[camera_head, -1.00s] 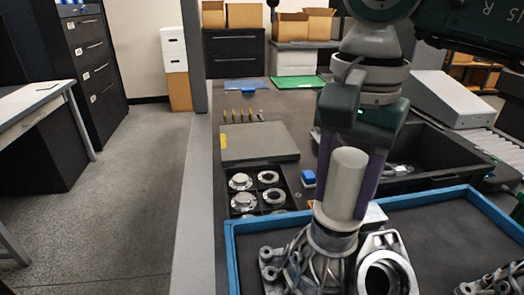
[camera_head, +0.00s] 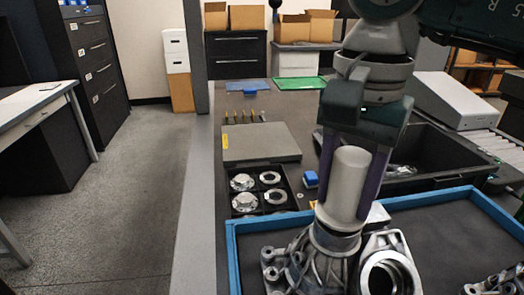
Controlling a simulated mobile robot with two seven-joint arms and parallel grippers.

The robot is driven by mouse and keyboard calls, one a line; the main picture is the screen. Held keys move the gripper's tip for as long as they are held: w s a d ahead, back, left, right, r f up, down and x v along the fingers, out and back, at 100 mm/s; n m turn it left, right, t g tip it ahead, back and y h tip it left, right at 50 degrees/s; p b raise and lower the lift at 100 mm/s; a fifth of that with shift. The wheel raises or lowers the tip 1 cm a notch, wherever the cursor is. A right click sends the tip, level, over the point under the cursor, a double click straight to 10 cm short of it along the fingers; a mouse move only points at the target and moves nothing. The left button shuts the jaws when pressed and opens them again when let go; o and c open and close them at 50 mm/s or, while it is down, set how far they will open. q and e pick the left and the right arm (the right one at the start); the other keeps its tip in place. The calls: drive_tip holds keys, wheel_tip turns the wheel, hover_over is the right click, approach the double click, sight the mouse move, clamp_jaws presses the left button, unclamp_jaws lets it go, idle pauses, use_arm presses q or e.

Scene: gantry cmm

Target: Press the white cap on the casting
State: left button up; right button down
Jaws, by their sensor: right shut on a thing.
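The white cap (camera_head: 349,182) is a pale upright cylinder with a wider lower rim. It stands over the neck of a grey metal casting (camera_head: 322,262), and I see no clear gap between them. My right gripper (camera_head: 352,190) points down from above. Its two purple fingers are shut on the cap, one on each side. The casting stands in the blue-rimmed tray (camera_head: 232,262), near its left side, and the bottom of the picture cuts it off. My left gripper is out of view.
A second casting (camera_head: 388,266) with a round opening stands close right of the first. Another part (camera_head: 497,281) lies at lower right. A black holder (camera_head: 258,188) with metal rings, a grey plate (camera_head: 260,143) and a black bin (camera_head: 440,155) surround the tray.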

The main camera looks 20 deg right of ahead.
sight(354, 154)
unclamp_jaws()
idle(0.6)
drive_tip(key=shift+r, duration=0.15)
drive_tip(key=shift+r+p, duration=0.65)
drive_tip(key=shift+r, duration=0.2)
drive_tip(key=shift+r+p, duration=1.4)
drive_tip(key=shift+r, duration=1.15)
drive_tip(key=shift+c, duration=0.2)
